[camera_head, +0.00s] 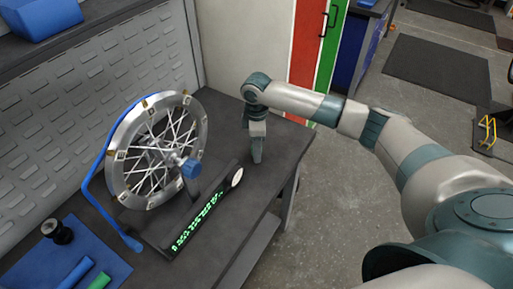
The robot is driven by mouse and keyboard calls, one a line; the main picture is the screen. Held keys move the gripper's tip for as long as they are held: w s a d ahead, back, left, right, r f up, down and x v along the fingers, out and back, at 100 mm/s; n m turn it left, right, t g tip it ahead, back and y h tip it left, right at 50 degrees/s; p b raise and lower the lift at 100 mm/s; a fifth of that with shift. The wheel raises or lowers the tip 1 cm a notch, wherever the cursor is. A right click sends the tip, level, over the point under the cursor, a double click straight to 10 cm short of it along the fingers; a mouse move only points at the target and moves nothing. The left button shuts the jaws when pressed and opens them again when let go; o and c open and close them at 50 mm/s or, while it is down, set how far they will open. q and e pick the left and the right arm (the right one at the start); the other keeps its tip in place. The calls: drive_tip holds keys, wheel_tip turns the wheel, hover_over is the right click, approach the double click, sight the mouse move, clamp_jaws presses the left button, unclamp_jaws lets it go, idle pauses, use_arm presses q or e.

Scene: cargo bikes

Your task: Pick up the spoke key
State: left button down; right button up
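My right arm comes in from the right, and its gripper (257,157) points down at the far right part of the grey workbench (218,150). The fingers look like one narrow block from here, so I cannot tell whether they are open or shut. I cannot make out a spoke key for certain; anything small at the fingertips is hidden or too small to tell. A spoked wheel (112,160) stands upright in a stand to the left of the gripper. My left gripper is out of view.
A dark bar with green lit markings (200,221) and a white oval disc (236,177) lie between wheel and gripper. A blue mat (40,265) with tools is at the lower left. A pegboard wall (95,75) stands behind.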

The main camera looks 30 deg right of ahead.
drive_tip(key=shift+f, duration=0.3)
drive_tip(key=c, duration=1.2)
drive_tip(key=shift+o, duration=0.2)
drive_tip(key=shift+r+b, duration=0.3)
drive_tip(key=shift+r, duration=0.15)
drive_tip(key=r, duration=0.1)
drive_tip(key=r+b, duration=0.1)
drive_tip(key=r, duration=0.1)
drive_tip(key=shift+s+d+r+b, duration=0.15)
drive_tip(key=shift+d+b, duration=0.05)
drive_tip(key=shift+b, duration=0.1)
drive_tip(key=s+d+r+b, duration=0.3)
drive_tip(key=s+d+r, duration=0.3)
drive_tip(key=s, duration=0.2)
drive_tip(key=shift+s+d+r, duration=0.4)
